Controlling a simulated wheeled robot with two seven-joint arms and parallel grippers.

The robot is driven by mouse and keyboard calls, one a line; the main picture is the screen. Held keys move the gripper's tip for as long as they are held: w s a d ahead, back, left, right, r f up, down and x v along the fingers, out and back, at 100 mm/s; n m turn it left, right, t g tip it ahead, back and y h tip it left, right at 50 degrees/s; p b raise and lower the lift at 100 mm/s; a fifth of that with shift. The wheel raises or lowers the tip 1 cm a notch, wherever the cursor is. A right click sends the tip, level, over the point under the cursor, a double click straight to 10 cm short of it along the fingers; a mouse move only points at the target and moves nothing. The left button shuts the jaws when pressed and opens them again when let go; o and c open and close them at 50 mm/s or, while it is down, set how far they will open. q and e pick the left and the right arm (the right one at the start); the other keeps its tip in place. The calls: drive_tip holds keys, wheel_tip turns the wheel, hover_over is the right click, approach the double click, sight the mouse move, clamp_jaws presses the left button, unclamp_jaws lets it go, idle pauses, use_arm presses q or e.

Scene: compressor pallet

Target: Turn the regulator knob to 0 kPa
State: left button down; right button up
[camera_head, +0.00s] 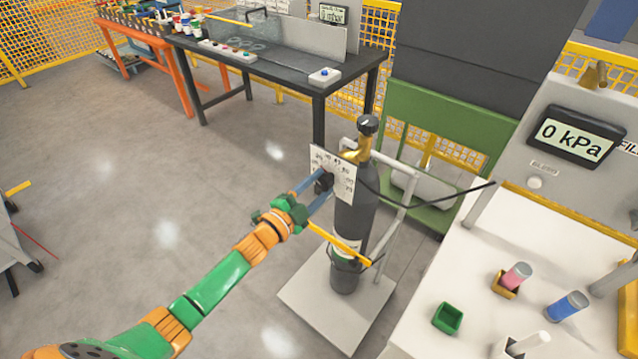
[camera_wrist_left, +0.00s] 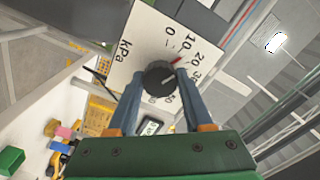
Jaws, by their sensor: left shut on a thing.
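The black regulator knob (camera_head: 325,180) sits on a white dial plate (camera_head: 342,172) fixed to the dark gas cylinder (camera_head: 353,225). My left gripper (camera_head: 321,186) is shut on the knob, with one blue finger on each side. In the left wrist view the knob (camera_wrist_left: 160,79) shows between the fingertips. The plate (camera_wrist_left: 140,45) there reads kPa, with 0, 10, 20 and 30 visible; some marks are hidden by the knob and fingers. A red pointer (camera_wrist_left: 176,61) at the knob's edge points between 10 and 20. My right gripper is not in view.
A display (camera_head: 578,135) on the right-hand station reads 0 kPa. The cylinder stands on a pale cart base (camera_head: 322,292) with a grey frame. A thin black hose (camera_head: 430,203) runs to the right. A white worktop (camera_head: 480,275) holds small colored containers. Open floor lies left.

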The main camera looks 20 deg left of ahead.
use_arm(q)
drive_tip(key=n, duration=0.4)
drive_tip(key=shift+n+p, duration=0.3)
drive_tip(key=shift+n, duration=1.8)
drive_tip(key=shift+d, duration=0.1)
drive_tip(key=shift+c, duration=1.5)
unclamp_jaws()
drive_tip(key=v, duration=0.7)
